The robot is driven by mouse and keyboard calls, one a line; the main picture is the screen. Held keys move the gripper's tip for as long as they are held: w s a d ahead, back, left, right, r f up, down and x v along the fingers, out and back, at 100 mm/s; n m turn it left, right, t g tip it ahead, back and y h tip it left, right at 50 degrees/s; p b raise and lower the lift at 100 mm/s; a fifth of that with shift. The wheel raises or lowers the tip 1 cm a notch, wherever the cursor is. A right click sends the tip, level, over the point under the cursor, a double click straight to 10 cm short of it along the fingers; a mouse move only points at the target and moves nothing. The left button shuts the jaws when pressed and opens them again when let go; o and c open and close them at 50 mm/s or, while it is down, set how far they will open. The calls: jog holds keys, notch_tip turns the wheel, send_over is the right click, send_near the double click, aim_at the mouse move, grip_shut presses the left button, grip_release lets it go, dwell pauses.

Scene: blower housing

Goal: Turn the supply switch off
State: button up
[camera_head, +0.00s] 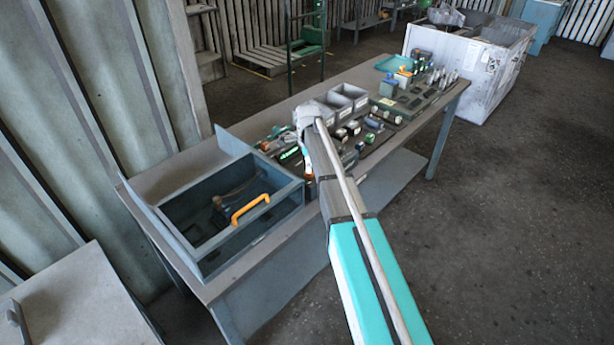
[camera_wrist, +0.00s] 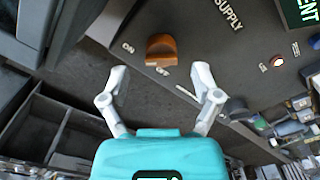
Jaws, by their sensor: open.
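The supply switch is an orange-brown knob (camera_wrist: 161,49) on a dark grey panel (camera_wrist: 215,60), at the upper middle of the wrist view. White lettering "SUPPLY" is printed on the panel to its upper right. I see no contact with the knob; the exact gap cannot be told. In the head view I cannot make out the switch near the arm's end.
In the head view, a workbench (camera_head: 190,168) carries a blue-grey box with an orange handle (camera_head: 250,208), grey bins (camera_head: 350,92) and several small parts. A white crate (camera_head: 455,70) stands behind.

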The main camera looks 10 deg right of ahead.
jog(key=shift+f+b, duration=1.45)
jog(key=shift+f, duration=0.25)
